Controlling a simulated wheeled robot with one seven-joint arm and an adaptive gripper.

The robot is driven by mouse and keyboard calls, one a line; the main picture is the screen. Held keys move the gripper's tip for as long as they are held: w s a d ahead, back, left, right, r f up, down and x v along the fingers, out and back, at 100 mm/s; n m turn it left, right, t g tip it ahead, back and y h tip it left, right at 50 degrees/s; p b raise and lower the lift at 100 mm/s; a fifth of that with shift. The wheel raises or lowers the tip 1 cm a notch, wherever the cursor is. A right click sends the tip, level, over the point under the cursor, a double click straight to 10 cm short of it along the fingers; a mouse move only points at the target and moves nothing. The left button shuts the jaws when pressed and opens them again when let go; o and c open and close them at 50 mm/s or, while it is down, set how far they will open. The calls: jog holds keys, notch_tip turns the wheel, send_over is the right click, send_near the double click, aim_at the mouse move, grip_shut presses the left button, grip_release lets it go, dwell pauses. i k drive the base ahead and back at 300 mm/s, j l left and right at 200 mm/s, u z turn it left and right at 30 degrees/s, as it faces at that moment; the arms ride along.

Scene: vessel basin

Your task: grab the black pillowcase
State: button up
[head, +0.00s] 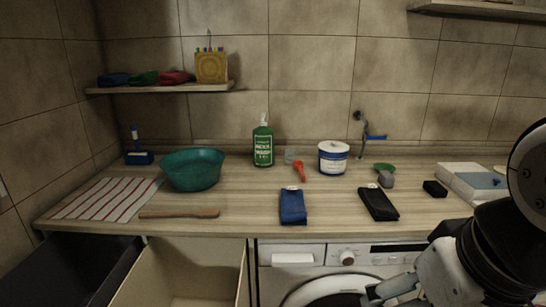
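A folded black cloth (378,204), which looks like the black pillowcase, lies flat near the front edge of the wooden counter, right of centre. It has a small pale tag at its far end. My gripper (378,296) is low at the bottom of the head view, in front of the washing machine and below the counter top. It is apart from the cloth, and its fingertips are partly cut off by the frame edge, so I cannot tell its opening. My arm fills the lower right.
A folded blue cloth (293,207) lies left of the black one. A small black block (435,189) and pale boxes (465,180) are to the right. A grey stone-like object (386,180) and white tub (333,157) stand behind. Open bins (185,280) are below left.

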aim_at(379, 206)
jog(key=i+l, duration=0.3)
jog(key=i+l+u, duration=0.1)
jog(key=i+l, duration=0.2)
jog(key=l, duration=0.2)
jog(key=i+l, duration=0.3)
jog(key=l, duration=0.15)
jog(key=i+l+u, duration=0.15)
jog(key=l, duration=0.25)
jog(key=i, duration=0.1)
